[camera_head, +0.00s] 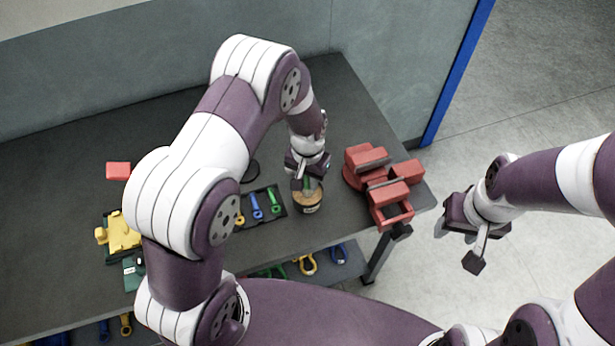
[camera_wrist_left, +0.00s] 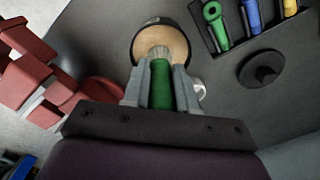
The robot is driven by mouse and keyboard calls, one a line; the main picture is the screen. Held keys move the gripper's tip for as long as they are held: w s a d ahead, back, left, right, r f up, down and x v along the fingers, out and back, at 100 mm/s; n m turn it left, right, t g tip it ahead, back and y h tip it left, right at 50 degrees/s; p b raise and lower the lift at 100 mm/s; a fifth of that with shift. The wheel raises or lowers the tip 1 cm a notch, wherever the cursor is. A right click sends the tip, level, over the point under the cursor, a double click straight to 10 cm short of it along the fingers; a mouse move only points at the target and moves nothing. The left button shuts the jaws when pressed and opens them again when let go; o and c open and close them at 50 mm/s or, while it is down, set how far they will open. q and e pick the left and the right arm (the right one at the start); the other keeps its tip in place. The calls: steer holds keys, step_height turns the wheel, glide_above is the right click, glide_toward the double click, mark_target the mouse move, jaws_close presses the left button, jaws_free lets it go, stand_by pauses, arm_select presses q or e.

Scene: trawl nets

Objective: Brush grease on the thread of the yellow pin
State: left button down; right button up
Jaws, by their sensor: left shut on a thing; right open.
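My left gripper (camera_head: 307,178) is shut on the green handle of a brush (camera_wrist_left: 160,84) and points down over the grease tin (camera_head: 308,204). In the left wrist view the pale bristles overlap the tan contents of the tin (camera_wrist_left: 176,42); I cannot tell how deep they reach. The yellow pin (camera_head: 239,216) lies in a black tray (camera_head: 279,190) left of the tin, beside a blue pin (camera_head: 257,206) and a green pin (camera_head: 273,201). Its thread is too small to make out. My right gripper (camera_head: 458,248) is open and empty, beyond the table's right edge.
A red vise (camera_head: 378,179) stands right of the tin. A dark round disc (camera_wrist_left: 262,69) lies behind the tray. A red block (camera_head: 118,170) and yellow parts (camera_head: 122,233) are at the left. Coloured shackles (camera_head: 306,264) lie on a lower shelf. The table's back left is clear.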

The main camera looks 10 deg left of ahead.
arm_select(q)
steer(key=shift+s, duration=0.15)
steer(key=shift+w+a+f, duration=0.1)
steer(key=shift+w+f, duration=0.1)
steer(key=shift+f, duration=0.15)
steer(key=shift+s+f+b, duration=0.1)
steer(key=shift+b, duration=0.2)
stand_by(0.4)
step_height(320, 180, up, 7)
steer(key=p, duration=0.6)
stand_by(0.4)
